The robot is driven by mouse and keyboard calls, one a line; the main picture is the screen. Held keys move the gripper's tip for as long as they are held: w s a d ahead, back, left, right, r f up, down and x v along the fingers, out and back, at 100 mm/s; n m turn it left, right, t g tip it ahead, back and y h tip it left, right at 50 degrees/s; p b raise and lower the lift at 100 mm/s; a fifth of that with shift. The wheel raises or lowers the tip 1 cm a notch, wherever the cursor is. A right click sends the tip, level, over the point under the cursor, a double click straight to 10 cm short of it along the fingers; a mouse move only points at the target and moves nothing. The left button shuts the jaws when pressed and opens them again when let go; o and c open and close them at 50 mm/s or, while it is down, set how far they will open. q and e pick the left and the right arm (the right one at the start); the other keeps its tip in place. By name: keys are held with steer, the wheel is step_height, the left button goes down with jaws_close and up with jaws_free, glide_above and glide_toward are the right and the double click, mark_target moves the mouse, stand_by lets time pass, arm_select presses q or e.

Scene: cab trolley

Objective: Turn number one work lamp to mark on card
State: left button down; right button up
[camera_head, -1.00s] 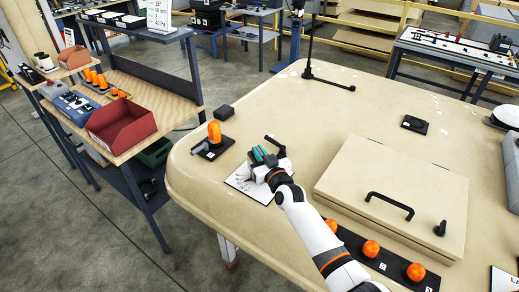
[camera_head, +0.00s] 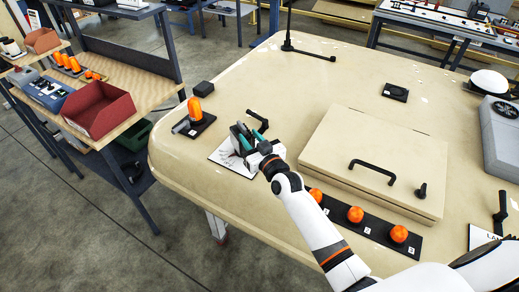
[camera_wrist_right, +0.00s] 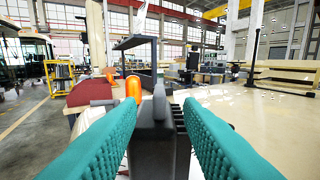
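The work lamp (camera_head: 236,139) is a dark grey block with ribs on one side. It stands over a white card (camera_head: 222,160) at the left part of the cream panel. My right gripper (camera_head: 252,139) is at the lamp, with teal finger pads. In the right wrist view the lamp (camera_wrist_right: 153,145) stands between the two pads of my right gripper (camera_wrist_right: 160,115); whether both pads press on it cannot be told. My arm and hand cover part of the lamp, and the card's mark is not readable. My left gripper is not in view.
An orange beacon (camera_head: 195,110) on a black plate stands left of the lamp. A black crank handle (camera_head: 258,120) is close behind. A raised hatch (camera_head: 355,150) with a handle and a strip of orange domes (camera_head: 355,214) lie to the right. A red bin (camera_head: 98,108) sits on the side bench.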

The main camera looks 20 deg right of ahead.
steer(key=s, duration=0.4)
steer(key=s+d, duration=0.1)
steer(key=s, duration=0.1)
steer(key=shift+b, duration=0.4)
steer(key=shift+a, duration=0.1)
